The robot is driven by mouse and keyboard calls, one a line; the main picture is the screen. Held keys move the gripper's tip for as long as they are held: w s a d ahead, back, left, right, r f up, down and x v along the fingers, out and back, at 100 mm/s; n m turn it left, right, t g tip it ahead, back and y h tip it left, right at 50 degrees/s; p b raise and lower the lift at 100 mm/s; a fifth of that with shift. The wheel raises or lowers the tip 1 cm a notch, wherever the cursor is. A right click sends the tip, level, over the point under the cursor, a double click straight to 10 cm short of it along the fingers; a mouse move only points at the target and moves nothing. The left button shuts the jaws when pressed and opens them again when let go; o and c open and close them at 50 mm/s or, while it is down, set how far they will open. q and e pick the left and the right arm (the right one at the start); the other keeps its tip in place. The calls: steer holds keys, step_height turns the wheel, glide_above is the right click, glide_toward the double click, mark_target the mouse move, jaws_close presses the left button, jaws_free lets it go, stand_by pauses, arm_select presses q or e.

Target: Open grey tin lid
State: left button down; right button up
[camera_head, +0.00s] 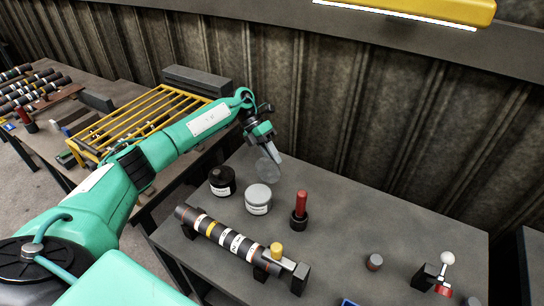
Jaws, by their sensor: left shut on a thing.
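The grey tin (258,207) stands upright on the dark table (335,258), with a white label on its side. Its round grey lid (267,171) is off the tin and tilted, just above and behind it. My left gripper (273,153) is shut on the lid and holds it by its upper edge. The tin's top looks pale grey; its inside is too small to make out. My right gripper is not in view.
A black tin (222,187) stands left of the grey tin. A red-handled tool (300,206) stands to the right. A banded driveshaft (222,234) lies in front. A yellow rack (135,122) sits on the left table.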

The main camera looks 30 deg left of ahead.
arm_select(q)
steer(key=shift+s+a+f, duration=0.1)
steer(key=shift+s+f, duration=0.1)
steer(key=shift+f, duration=0.2)
steer(key=c, duration=1.2)
jaws_free()
steer(key=shift+a, duration=0.1)
steer(key=shift+c, duration=0.2)
steer(key=shift+w, duration=0.15)
steer(key=shift+r, duration=0.15)
steer(key=b+v, duration=0.4)
steer(key=v, duration=0.9)
steer(key=shift+a+r, duration=0.25)
steer(key=shift+a, duration=0.05)
